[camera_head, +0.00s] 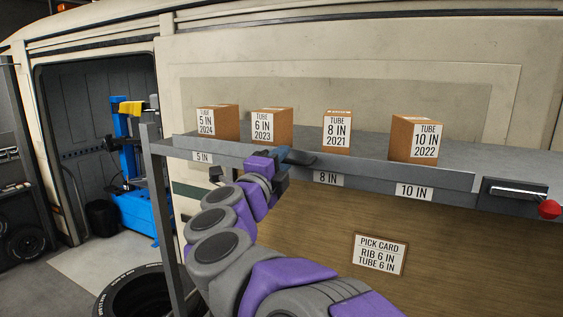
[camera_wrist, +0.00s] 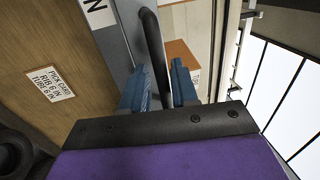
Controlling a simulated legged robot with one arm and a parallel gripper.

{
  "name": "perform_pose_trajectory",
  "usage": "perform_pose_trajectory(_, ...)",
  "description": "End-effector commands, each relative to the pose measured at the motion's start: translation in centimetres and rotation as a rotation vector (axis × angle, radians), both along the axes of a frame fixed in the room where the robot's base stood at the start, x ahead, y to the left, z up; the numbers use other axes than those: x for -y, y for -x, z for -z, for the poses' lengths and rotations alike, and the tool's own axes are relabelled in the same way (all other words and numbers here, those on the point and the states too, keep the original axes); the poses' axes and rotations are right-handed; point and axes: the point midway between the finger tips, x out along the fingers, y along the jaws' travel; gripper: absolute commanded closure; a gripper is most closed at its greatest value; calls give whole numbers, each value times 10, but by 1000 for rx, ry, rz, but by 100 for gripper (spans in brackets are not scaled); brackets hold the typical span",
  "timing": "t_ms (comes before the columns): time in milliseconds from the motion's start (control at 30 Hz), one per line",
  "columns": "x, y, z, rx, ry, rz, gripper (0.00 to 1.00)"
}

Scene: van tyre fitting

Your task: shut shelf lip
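The shelf lip (camera_head: 375,180) is a long grey strip along the front edge of the shelf, with size labels on it. I cannot tell for certain whether it stands fully up. A dark bar handle (camera_head: 300,157) is at the lip's middle, and it also shows in the wrist view (camera_wrist: 153,40). My gripper (camera_head: 282,160) is at this handle. In the wrist view my gripper's blue fingers (camera_wrist: 160,85) are parted, one on each side of the bar, with a narrow gap showing. A latch with a red knob (camera_head: 549,209) is at the shelf's right end.
Several tube boxes stand on the shelf (camera_head: 365,148), such as the 6 IN box (camera_head: 284,124) and the 10 IN box (camera_head: 403,140). A pick card (camera_head: 379,254) hangs on the wood panel below. A tyre (camera_head: 140,292) lies at lower left. Blue equipment (camera_head: 140,205) stands behind the shelf's left post.

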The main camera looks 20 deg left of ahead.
Motion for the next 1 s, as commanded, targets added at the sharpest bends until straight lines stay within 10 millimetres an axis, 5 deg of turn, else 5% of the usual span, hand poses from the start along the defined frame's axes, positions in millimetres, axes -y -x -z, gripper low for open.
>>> perform_pose_trajectory(267,2,16,3,-1,-1,-2,71)
perform_pose_trajectory(1000,-17,156,32,-1,2,-5,71)
